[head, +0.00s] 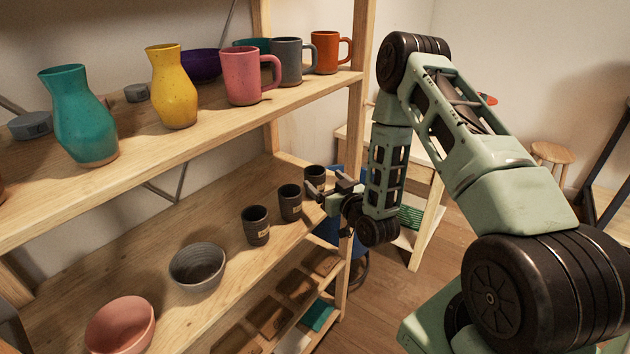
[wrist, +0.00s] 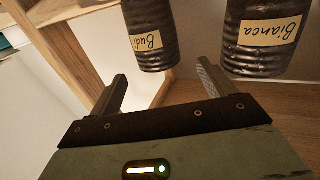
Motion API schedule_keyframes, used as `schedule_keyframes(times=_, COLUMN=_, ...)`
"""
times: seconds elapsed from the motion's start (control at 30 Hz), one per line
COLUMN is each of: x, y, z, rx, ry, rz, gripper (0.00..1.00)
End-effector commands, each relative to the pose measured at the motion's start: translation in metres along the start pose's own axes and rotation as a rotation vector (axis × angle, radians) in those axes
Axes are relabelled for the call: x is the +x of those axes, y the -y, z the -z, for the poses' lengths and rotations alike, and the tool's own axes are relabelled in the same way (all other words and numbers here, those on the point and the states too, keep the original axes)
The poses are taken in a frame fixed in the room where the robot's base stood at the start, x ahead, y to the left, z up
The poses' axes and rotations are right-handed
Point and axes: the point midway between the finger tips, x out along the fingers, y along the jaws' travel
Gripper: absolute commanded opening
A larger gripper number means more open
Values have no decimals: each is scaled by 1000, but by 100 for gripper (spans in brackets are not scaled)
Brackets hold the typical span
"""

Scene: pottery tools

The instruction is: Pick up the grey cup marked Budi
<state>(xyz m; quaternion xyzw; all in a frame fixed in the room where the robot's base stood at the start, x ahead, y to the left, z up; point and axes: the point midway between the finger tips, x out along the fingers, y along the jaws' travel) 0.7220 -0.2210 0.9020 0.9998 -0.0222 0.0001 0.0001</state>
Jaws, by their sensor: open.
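The grey cup marked Budi (wrist: 151,18) is dark and ribbed, with a cream label, and appears upside down at the top of the wrist view. In the head view I take it to be the farthest of three dark cups (head: 315,172), near the shelf post and partly hidden by my gripper. My gripper (head: 323,190) is open and empty beside the shelf's front edge. In the wrist view its fingers (wrist: 163,78) point towards the Budi cup, which lines up with the gap between them. I cannot tell the exact distance.
The similar Bianca cup (wrist: 258,58) stands close beside it. Another dark cup (head: 255,228), a grey bowl (head: 198,267) and a pink bowl (head: 121,326) share the shelf. Mugs and vases stand on the upper shelf (head: 215,118). A wooden post (head: 357,90) rises near the cups.

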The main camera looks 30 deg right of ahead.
Motion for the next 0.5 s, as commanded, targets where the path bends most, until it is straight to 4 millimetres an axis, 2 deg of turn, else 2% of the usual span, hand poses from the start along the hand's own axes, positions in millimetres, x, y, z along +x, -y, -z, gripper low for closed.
schedule_keyframes(times=0.27, x=21, y=0, z=2, rx=0, ry=-2, rz=0, gripper=82)
schedule_keyframes(times=0.5, x=55, y=-1, z=2, rx=0, ry=-1, rz=1, gripper=82)
